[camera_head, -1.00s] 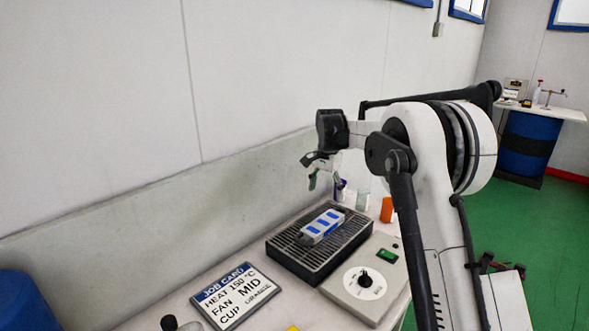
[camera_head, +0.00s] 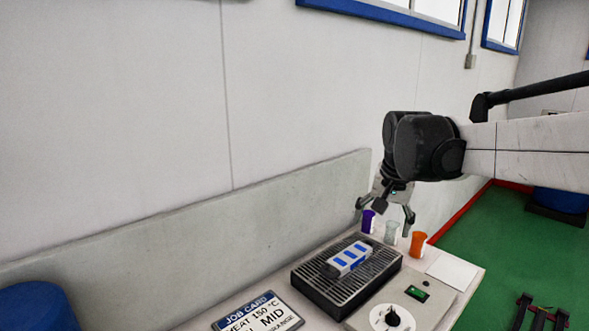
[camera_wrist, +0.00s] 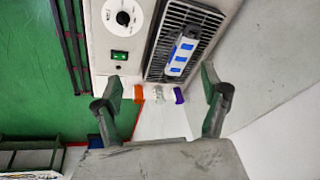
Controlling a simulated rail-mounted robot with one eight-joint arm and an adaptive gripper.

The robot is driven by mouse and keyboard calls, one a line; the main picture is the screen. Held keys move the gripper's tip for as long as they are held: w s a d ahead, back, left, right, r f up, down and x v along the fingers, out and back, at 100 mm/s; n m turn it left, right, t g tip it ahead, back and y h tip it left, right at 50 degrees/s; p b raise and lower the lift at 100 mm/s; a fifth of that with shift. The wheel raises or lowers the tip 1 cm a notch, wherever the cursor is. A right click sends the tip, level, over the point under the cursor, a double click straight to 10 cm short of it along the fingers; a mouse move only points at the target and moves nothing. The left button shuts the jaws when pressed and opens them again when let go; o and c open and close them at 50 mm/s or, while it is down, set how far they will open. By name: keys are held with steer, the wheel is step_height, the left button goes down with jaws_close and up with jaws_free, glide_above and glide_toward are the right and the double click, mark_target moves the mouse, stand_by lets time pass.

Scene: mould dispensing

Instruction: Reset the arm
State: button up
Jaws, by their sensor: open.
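My gripper (camera_head: 386,212) is open and empty, hanging above the back end of the bench, near a purple cup (camera_head: 368,221), a clear cup (camera_head: 391,232) and an orange cup (camera_head: 418,244). In the wrist view its two fingers are spread wide (camera_wrist: 161,74), with nothing between them held. The cups appear small beyond the fingers, apart from them. My arm reaches in from the right, roughly level.
A white mould with blue cavities (camera_head: 350,258) lies on a black grilled heater (camera_head: 318,286). Beside it is a control box (camera_head: 413,309) with a dial and green switch. A job card (camera_head: 258,316) lies at front left.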

steer(key=s+f+n+t, duration=0.1)
steer(key=s+f, duration=0.3)
steer(key=s, duration=0.8)
steer(key=s+f+n+t, duration=0.2)
steer(key=s+f+n, duration=0.1)
steer(key=s, duration=0.9)
steer(key=shift+s+d+f+n, duration=0.15)
steer(key=shift+s+f+n, duration=0.2)
steer(key=shift+f, duration=0.15)
